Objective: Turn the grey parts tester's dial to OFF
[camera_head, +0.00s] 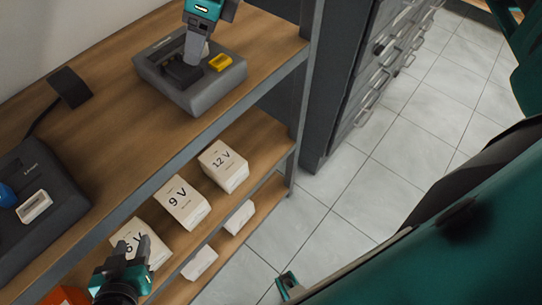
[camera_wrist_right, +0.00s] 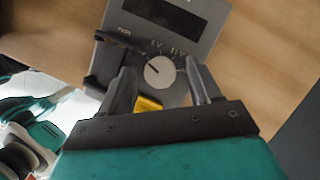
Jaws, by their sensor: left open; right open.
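The grey parts tester (camera_head: 205,97) stands on the wooden shelf top in the head view. In the right wrist view, its round light dial (camera_wrist_right: 160,74) has a short dark pointer mark aimed to the upper left. My right gripper (camera_head: 197,52) points down at the tester and hides the dial in the head view. Its open fingers (camera_wrist_right: 158,68) stand on either side of the dial; I cannot tell whether they touch it. My left gripper (camera_head: 132,246) is open, in front of the 6 V box (camera_head: 156,252).
A yellow piece (camera_head: 220,62) sits on the tester. A second dark device (camera_head: 55,225) and a small black stand (camera_head: 70,87) are at left. Below are a 9 V box (camera_head: 183,203) and a 12 V box (camera_head: 224,166). A drawer cabinet (camera_head: 365,75) stands beyond; tiled floor is clear.

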